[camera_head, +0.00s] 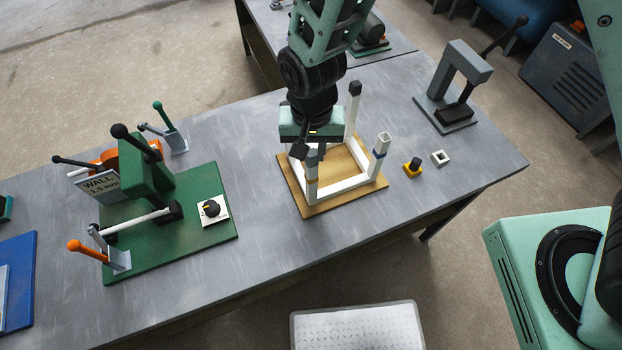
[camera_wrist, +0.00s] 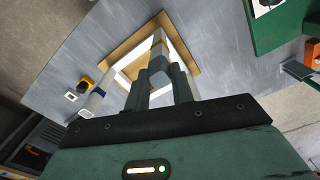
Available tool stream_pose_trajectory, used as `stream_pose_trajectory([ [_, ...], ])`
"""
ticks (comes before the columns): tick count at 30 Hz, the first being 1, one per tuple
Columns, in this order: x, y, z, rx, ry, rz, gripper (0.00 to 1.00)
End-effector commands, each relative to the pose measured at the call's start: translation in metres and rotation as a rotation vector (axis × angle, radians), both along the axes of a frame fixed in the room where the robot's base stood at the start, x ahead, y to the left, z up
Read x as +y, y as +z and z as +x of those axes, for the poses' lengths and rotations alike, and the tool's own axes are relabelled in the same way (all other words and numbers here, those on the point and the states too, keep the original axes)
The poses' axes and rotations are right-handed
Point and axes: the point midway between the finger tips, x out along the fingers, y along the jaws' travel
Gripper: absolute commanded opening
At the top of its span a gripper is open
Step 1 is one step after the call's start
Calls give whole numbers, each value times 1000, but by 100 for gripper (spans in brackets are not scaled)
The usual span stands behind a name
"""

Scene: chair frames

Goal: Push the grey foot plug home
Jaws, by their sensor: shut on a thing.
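The white chair frame stands legs up on a wooden board (camera_head: 348,196). Its near-left leg (camera_head: 312,190) has coloured bands near the top, and a grey foot plug (camera_head: 313,154) is at its upper end. My gripper (camera_head: 309,151) points down over that leg. In the wrist view my gripper (camera_wrist: 159,76) is shut on the grey plug (camera_wrist: 158,64), in line with the leg (camera_wrist: 158,42). The fingers partly hide the plug, so I cannot tell how deep it sits. The right leg (camera_head: 381,146) has an open square top. The back leg (camera_head: 352,115) has a black cap.
A yellow block with a black top (camera_head: 413,169) and a white square ring (camera_head: 440,158) lie right of the board. A green fixture (camera_head: 205,240) with levers stands left. A grey press (camera_head: 462,80) stands at the back right. Bare tabletop lies between them.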

Motion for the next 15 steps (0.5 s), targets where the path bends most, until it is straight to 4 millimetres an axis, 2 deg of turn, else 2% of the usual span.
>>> stream_pose_trajectory([
  [3,0,-1,0,1,0,-1,0],
  [4,0,-2,0,1,0,-1,32],
  [6,0,-2,0,1,0,-1,49],
  [15,0,0,0,0,0,0,49],
])
